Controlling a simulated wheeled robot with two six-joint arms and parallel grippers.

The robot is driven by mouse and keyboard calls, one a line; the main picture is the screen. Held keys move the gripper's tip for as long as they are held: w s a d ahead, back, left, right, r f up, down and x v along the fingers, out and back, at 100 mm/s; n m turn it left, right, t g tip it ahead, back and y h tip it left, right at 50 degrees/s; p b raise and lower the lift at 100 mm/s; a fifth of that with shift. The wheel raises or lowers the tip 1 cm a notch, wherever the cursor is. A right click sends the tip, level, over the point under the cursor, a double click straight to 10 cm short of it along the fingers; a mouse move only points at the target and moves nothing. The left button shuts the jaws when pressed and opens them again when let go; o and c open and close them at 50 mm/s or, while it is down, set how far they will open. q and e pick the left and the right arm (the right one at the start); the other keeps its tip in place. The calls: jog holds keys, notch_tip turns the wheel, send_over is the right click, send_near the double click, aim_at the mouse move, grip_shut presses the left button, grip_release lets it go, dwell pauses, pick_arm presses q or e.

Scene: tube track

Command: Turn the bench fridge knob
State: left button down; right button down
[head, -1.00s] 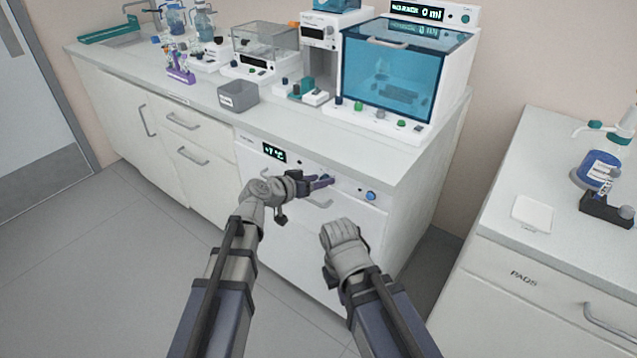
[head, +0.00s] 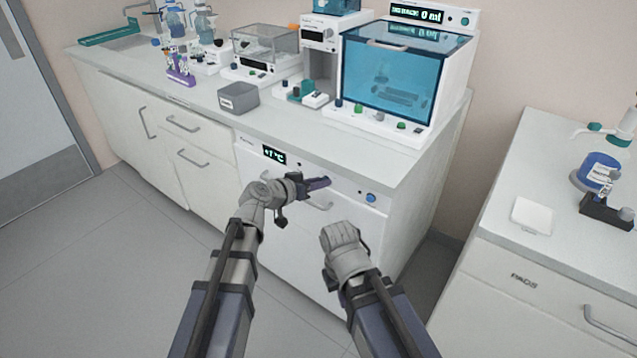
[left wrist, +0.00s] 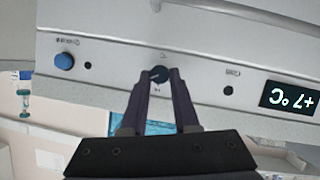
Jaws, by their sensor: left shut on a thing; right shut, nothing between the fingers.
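The bench fridge (head: 300,225) is the white front panel under the bench top, with a lit green display (head: 274,155). In the left wrist view the display (left wrist: 290,98) appears upside down and reads about +7 °C. A small dark round knob (left wrist: 159,73) with a pale mark sits on the panel between the display and a blue button (left wrist: 64,61). My left gripper (left wrist: 160,82) is shut on this knob, one finger on each side. In the head view my left gripper (head: 322,183) covers the knob. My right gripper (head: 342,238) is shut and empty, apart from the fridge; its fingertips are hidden.
The bench top (head: 300,128) overhangs above, carrying a blue-windowed cabinet (head: 385,75) and a grey bin (head: 238,97). Floor to the left is clear.

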pick_arm(q)
jog(key=shift+n, duration=0.3)
jog(key=shift+w+a+f+n+g+h+b, duration=0.2)
jog(key=shift+n+g+h+b, duration=0.1)
jog(key=shift+n+h+b, duration=0.35)
jog(key=shift+f+n+h+b, duration=0.1)
jog(key=shift+n+h+b, duration=0.55)
jog(key=shift+n, duration=0.3)
jog(key=n+h+b, duration=0.1)
jog(key=n+b, duration=0.1)
jog(key=n, duration=0.1)
jog(key=shift+a+f+g+b, duration=0.1)
jog(key=shift+f+g+b, duration=0.05)
jog(key=shift+g+b, duration=0.2)
jog(key=shift+n+h+b, duration=0.65)
jog(key=shift+n+h, duration=0.05)
jog(key=shift+n, duration=0.2)
jog(key=c, duration=0.7)
grip_release()
jog(key=shift+o, duration=0.2)
